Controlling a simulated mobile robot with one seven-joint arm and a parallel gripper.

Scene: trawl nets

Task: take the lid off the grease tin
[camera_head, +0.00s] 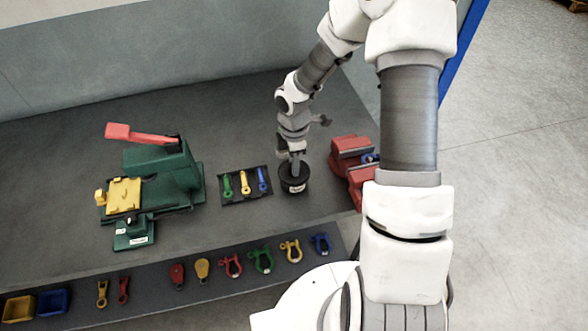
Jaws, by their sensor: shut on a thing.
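The grease tin (294,187) is a small black round tin with a pale label, standing upright on the dark bench. Its dark lid (295,170) is at the top of the tin, partly hidden by my fingers. I cannot tell whether the lid still touches the tin's rim. My gripper (295,171) points down over the tin and is shut on the lid.
A red vise (352,160) stands close to the right of the tin. A mat (237,199) with green, yellow and blue tools lies to its left. A green machine with a red handle (160,172) stands farther left. Several coloured shackles (262,260) line the front strip.

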